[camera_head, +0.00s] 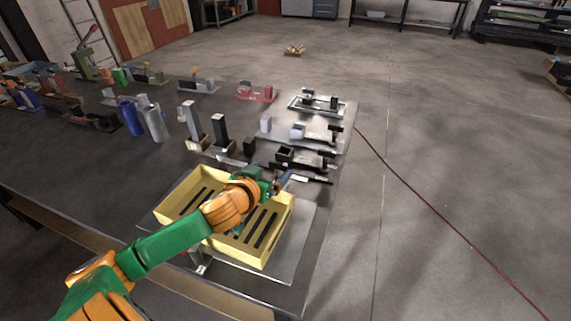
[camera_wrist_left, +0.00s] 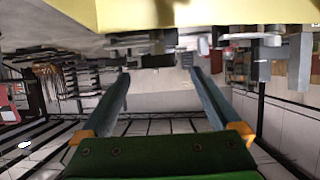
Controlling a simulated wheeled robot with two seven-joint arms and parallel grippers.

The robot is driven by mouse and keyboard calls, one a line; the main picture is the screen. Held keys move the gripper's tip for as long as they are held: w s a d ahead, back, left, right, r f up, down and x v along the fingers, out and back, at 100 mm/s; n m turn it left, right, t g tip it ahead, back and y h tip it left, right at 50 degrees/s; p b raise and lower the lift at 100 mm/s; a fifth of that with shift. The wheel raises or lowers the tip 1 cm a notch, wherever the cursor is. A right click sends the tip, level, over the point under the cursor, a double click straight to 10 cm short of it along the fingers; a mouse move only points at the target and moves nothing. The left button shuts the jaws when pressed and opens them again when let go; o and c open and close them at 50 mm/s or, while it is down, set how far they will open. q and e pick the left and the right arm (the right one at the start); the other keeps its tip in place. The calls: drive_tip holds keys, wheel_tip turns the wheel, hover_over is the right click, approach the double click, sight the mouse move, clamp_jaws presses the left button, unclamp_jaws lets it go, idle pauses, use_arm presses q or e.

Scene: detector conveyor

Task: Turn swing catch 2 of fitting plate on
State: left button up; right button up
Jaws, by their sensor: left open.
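Several small fittings with black and white blocks stand along the table's right side, among them a plate with dark blocks (camera_head: 287,154) and a plate with pale blocks (camera_head: 300,131). I cannot tell which is the fitting plate, and swing catch 2 is too small to pick out. My left gripper (camera_head: 284,182) is just beyond the yellow crate's far right corner, close to the near dark fittings. In the left wrist view my left gripper (camera_wrist_left: 158,78) has its two fingers wide apart with nothing between them. My right gripper is not in view.
The slotted yellow crate (camera_head: 236,252) sits under my left forearm on a metal sheet (camera_head: 301,238). Blue and grey cylinders (camera_head: 154,122) and tall blocks (camera_head: 219,130) stand to the left.

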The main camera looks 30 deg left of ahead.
sight(277, 164)
use_arm(q)
drive_tip(key=shift+w, duration=0.3)
drive_tip(key=x, duration=0.4)
drive_tip(key=shift+w+p, duration=0.1)
drive_tip(key=shift+p, duration=0.25)
drive_tip(key=shift+w+f, duration=0.1)
drive_tip(key=shift+w, duration=0.05)
drive_tip(key=shift+s+r, duration=0.2)
drive_tip(key=shift+s, duration=0.1)
drive_tip(key=c, duration=0.3)
clamp_jaws()
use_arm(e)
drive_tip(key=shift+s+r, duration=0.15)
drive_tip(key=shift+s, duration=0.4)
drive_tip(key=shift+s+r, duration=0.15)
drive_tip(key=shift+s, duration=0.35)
